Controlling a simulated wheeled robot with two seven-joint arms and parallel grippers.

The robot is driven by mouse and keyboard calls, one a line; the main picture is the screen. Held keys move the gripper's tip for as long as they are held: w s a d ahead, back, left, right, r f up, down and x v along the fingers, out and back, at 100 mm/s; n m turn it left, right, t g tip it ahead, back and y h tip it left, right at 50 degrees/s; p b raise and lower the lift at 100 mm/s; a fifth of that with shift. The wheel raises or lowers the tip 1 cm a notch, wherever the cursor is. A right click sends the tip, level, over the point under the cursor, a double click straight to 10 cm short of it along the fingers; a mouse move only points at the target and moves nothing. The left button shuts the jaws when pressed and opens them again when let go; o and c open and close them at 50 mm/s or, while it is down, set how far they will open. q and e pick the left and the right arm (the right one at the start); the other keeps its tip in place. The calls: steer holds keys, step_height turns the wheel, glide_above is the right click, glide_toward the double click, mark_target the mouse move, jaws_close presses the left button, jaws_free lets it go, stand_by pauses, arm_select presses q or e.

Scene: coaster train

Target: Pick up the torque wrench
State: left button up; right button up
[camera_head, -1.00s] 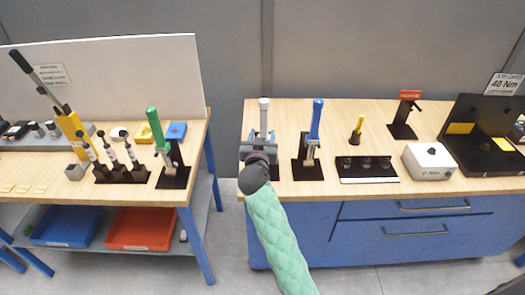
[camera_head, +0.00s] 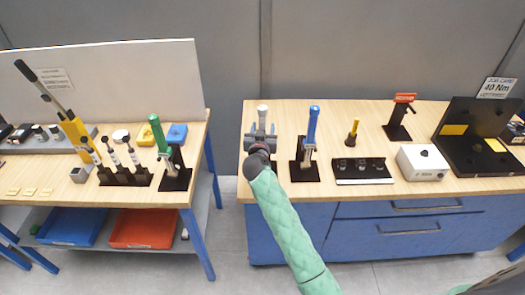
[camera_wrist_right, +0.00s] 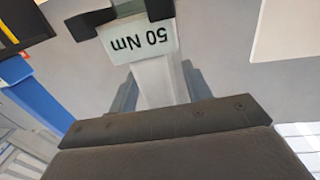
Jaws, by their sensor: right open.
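Upright wrench-like tools stand in black holders: one with a white handle (camera_head: 263,113), one with a blue handle (camera_head: 313,124) on the right bench, and one with a green handle (camera_head: 156,130) on the left table. My right gripper (camera_head: 261,140) is open at the white-handled tool and hides its lower part. I cannot tell whether it touches it. In the right wrist view, the dark fingertips (camera_wrist_right: 128,14) are apart, close to an upside-down "50 Nm" label (camera_wrist_right: 139,41). My left gripper is not in view.
A "40 Nm" job card (camera_head: 497,88) stands behind an open black case (camera_head: 465,150). A white box (camera_head: 423,162), a black socket tray (camera_head: 362,171) and a red-topped stand (camera_head: 398,128) share the right bench. A gap separates the two tables.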

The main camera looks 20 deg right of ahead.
steer(key=shift+w, duration=0.15)
jaws_close()
steer(key=shift+r, duration=0.1)
stand_by(1.3)
